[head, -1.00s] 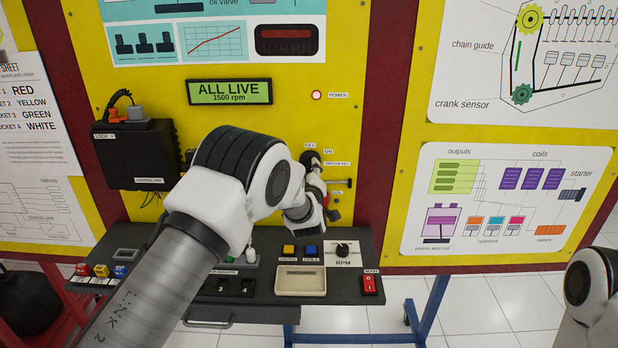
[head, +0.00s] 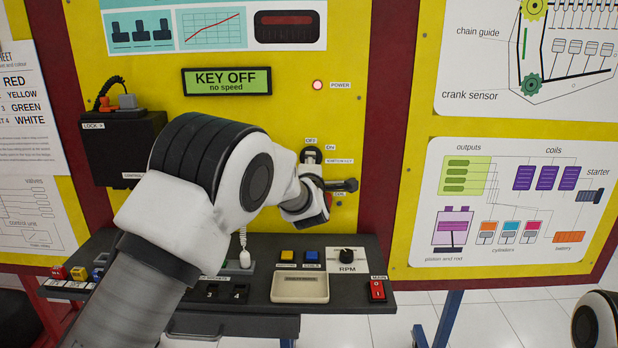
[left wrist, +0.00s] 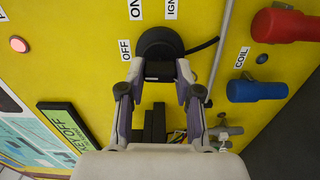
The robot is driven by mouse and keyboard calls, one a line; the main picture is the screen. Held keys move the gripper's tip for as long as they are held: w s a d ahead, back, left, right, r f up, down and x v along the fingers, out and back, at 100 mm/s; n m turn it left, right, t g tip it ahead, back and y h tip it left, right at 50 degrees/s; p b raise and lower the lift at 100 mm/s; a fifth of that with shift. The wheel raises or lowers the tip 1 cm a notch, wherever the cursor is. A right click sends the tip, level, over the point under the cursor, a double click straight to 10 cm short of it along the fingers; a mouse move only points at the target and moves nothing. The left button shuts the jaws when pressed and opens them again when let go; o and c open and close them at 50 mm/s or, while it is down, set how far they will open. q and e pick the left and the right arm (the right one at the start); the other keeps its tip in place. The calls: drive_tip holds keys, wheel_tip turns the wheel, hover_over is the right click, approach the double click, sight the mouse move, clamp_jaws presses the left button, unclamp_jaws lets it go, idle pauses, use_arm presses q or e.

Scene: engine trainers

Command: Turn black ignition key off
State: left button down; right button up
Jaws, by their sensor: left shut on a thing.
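The black ignition key (left wrist: 160,71) sits in a round black switch (left wrist: 156,45) on the yellow panel. In the left wrist view its dark grip lies between the fingers of my left gripper (left wrist: 155,80), which is shut on it. The OFF label (left wrist: 125,50) is beside the switch. In the head view the switch (head: 311,155) shows just above my left wrist, which hides most of the key and fingers. The green display (head: 227,81) reads "KEY OFF, no speed". My right gripper is out of view.
A red part (left wrist: 285,25) and a blue part (left wrist: 257,91) stick out near the switch, with a thin rod (left wrist: 221,45) between. A black box (head: 120,150) is at left. The shelf below holds buttons, an RPM knob (head: 347,254) and a red main switch (head: 377,290).

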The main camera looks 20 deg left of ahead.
use_arm(q)
drive_tip(key=shift+r+n+b, duration=0.3)
drive_tip(key=shift+n, duration=0.1)
drive_tip(key=c, duration=1.2)
unclamp_jaws()
drive_tip(key=o, duration=0.4)
drive_tip(key=shift+w+d, duration=0.1)
drive_tip(key=shift+w, duration=0.05)
drive_tip(key=v, duration=0.7)
drive_tip(key=shift+f, duration=0.15)
drive_tip(key=shift+d, duration=0.15)
drive_tip(key=shift+f, duration=0.1)
